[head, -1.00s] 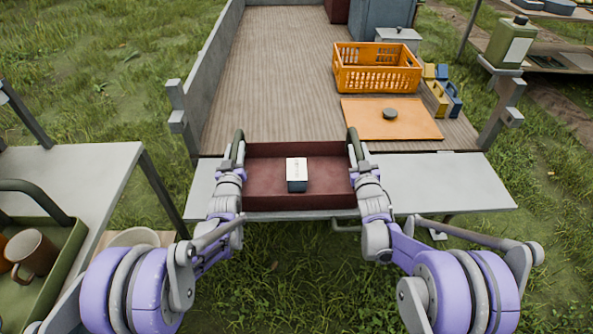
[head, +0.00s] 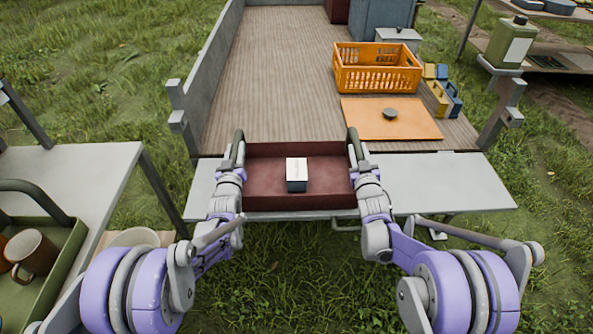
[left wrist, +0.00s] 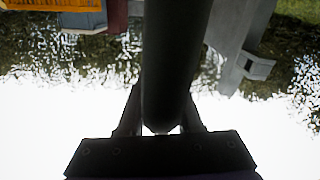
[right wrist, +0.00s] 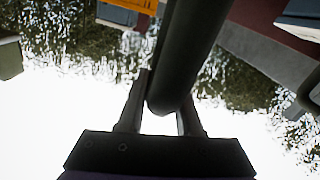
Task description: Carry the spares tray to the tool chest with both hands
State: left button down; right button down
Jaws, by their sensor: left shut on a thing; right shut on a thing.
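The spares tray, a dark red open tray (head: 300,202), is at the centre of the head view, level, with a dark bar handle at each side. A small white-topped dark box (head: 297,170) stands in it. My left gripper (head: 238,152) is shut on the left handle (left wrist: 172,60), and my right gripper (head: 356,152) is shut on the right handle (right wrist: 185,60). The tray is over the wagon's grey tailgate; I cannot tell whether it touches. A blue-grey chest (head: 383,25), possibly the tool chest, stands at the far end of the wagon bed, partly cut off.
The wooden wagon bed (head: 275,70) is clear at its left and middle. An orange crate (head: 376,78), an orange board (head: 390,125) with a dark round thing, and yellow and blue blocks (head: 441,95) take the right side. A table (head: 85,165) stands at the left.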

pick_arm(q)
jog(key=shift+r, duration=0.15)
pick_arm(e)
jog(key=shift+r, duration=0.2)
